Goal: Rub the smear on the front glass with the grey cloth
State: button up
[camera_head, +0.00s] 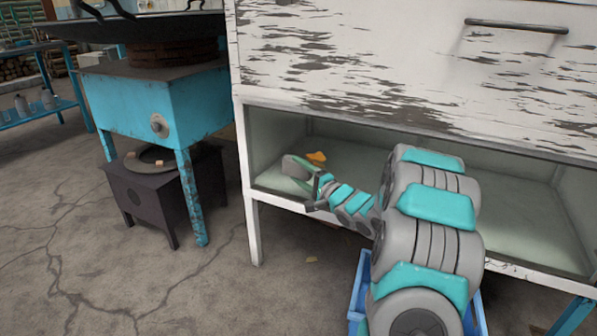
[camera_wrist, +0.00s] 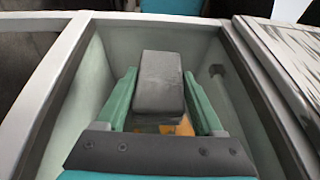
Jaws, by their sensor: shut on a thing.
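The grey cloth (camera_wrist: 160,85) looks like a thick dark grey block. My gripper (camera_wrist: 158,92) is shut on it, with one teal finger on each side. In the head view my gripper (camera_head: 312,185) is at the left end of the white cabinet's glass-sided lower case (camera_head: 350,135), and a grey shape at its tip appears to be the cloth. An orange patch (camera_head: 316,157) shows just beyond my gripper; it shows partly below the cloth in the wrist view (camera_wrist: 183,126). I cannot tell whether this patch is the smear. Whether the cloth touches the glass is unclear.
The white peeling cabinet front (camera_head: 400,65) rises above the case. A white leg (camera_head: 253,230) stands below its left corner. A blue stove (camera_head: 150,110) and dark low stand (camera_head: 165,195) are to the left. A blue crate (camera_head: 357,300) sits on the floor behind my arm.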

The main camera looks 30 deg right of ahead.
jog(key=shift+w+d+p, duration=0.5)
jog(key=shift+d+p, duration=0.15)
jog(key=shift+p, duration=0.45)
dwell(0.3)
